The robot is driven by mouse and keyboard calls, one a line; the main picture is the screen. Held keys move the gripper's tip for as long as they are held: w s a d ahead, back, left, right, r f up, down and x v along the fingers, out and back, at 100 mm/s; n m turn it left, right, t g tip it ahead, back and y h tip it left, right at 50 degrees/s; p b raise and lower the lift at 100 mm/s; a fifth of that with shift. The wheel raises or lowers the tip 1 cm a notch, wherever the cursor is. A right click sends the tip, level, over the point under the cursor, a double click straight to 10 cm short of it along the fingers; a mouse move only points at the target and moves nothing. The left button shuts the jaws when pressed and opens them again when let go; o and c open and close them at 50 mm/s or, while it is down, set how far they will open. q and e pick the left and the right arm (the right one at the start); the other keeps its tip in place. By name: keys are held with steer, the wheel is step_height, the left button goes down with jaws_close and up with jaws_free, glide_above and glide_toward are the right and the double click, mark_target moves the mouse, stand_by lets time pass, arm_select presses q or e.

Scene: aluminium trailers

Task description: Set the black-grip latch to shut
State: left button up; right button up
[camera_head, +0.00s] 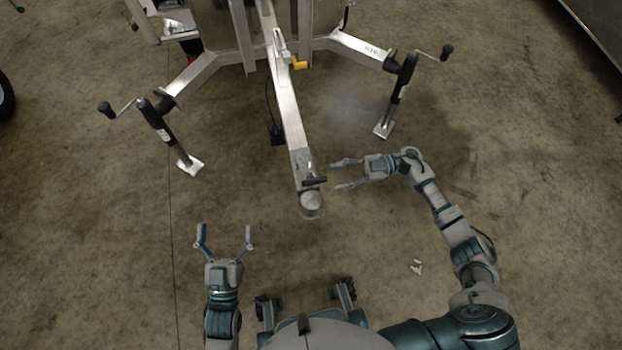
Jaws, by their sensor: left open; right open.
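The black-grip latch (314,181) sits on top of the trailer's coupler, close to the end of the aluminium drawbar (289,118). Its dark grip lies crosswise over the bar; I cannot tell its exact setting at this size. The rounded coupler head (311,204) is just below it in the picture. My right gripper (339,174) is open, just right of the latch, with its fingers pointing left toward it and a small gap between. My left gripper (224,236) is open and empty over bare floor, left of and below the coupler, pointing up the picture.
Two jack stands with black crank handles flank the drawbar, one at left (155,122) and one at right (402,80). A small pale object (416,267) lies on the floor. Floor around the coupler is clear.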

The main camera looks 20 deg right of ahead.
mark_target(316, 180)
steer(key=a, duration=0.4)
steer(key=shift+f, duration=0.2)
steer(key=shift+a, duration=0.3)
steer(key=a, duration=0.2)
steer(key=shift+a+r+b, duration=0.1)
steer(key=shift+a+b, duration=0.2)
steer(key=shift+a, duration=0.4)
steer(key=shift+d, duration=0.3)
steer(key=c, duration=0.5)
steer(key=shift+d, duration=0.2)
jaws_close()
steer(key=shift+d, duration=0.15)
arm_select(q)
steer(key=shift+s+d+r+t, duration=0.25)
steer(key=shift+d+r+t, duration=0.25)
steer(key=shift+d+r, duration=0.3)
